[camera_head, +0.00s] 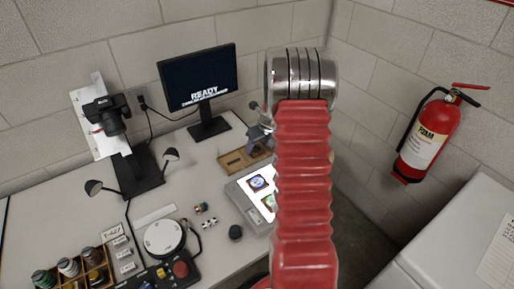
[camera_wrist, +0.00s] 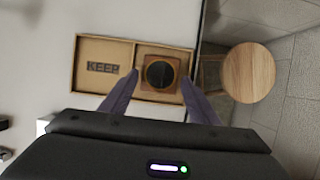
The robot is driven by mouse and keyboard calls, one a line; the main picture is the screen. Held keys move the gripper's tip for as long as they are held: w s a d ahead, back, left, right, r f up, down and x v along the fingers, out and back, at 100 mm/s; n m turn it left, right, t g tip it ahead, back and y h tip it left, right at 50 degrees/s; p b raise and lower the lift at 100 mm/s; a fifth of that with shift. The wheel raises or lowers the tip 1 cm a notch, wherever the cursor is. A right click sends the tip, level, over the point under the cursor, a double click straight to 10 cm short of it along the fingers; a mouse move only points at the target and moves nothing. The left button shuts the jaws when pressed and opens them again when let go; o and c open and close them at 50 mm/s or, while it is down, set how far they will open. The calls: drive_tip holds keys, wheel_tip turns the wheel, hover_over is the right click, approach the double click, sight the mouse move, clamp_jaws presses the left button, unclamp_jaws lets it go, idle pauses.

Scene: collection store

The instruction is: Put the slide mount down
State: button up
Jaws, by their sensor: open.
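A brown square slide mount with a dark round centre (camera_wrist: 160,74) lies in the right compartment of a shallow cardboard-coloured tray (camera_wrist: 104,41) in the wrist view. The left compartment bears a KEEP label (camera_wrist: 103,67). My gripper (camera_wrist: 160,77) is open, its two fingertips apart on either side of the mount; I cannot tell whether they touch it. In the head view the tray (camera_head: 232,161) sits at the desk's back right, with my gripper (camera_head: 260,135) over it. The mount is hidden there by my gripper and arm.
A light box (camera_head: 242,203) with bright slides stands in front of the tray, partly behind my arm. A monitor (camera_head: 199,78) reads READY behind. A camera stand (camera_head: 137,170) is at left. The tray's right side lies near the desk edge, with a round wooden stool (camera_wrist: 249,73) beyond.

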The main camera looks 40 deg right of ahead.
drive_tip(key=v, duration=1)
drive_tip(key=shift+s+r, duration=0.2)
drive_tip(key=shift+r, duration=0.1)
drive_tip(key=shift+a, duration=0.1)
drive_tip(key=s+a+r+n, duration=0.3)
drive_tip(key=a+r+n, duration=0.4)
drive_tip(key=a+n, duration=0.3)
drive_tip(key=s+a+r+n, duration=0.3)
drive_tip(key=a+r+n, duration=0.4)
drive_tip(key=a, duration=0.5)
drive_tip(key=s+a+r+n+t, duration=0.1)
drive_tip(key=s+a+r+n, duration=0.2)
drive_tip(key=s+a+n, duration=1.1)
drive_tip(key=shift+s+n, duration=1.4)
drive_tip(key=shift+n, duration=1.7)
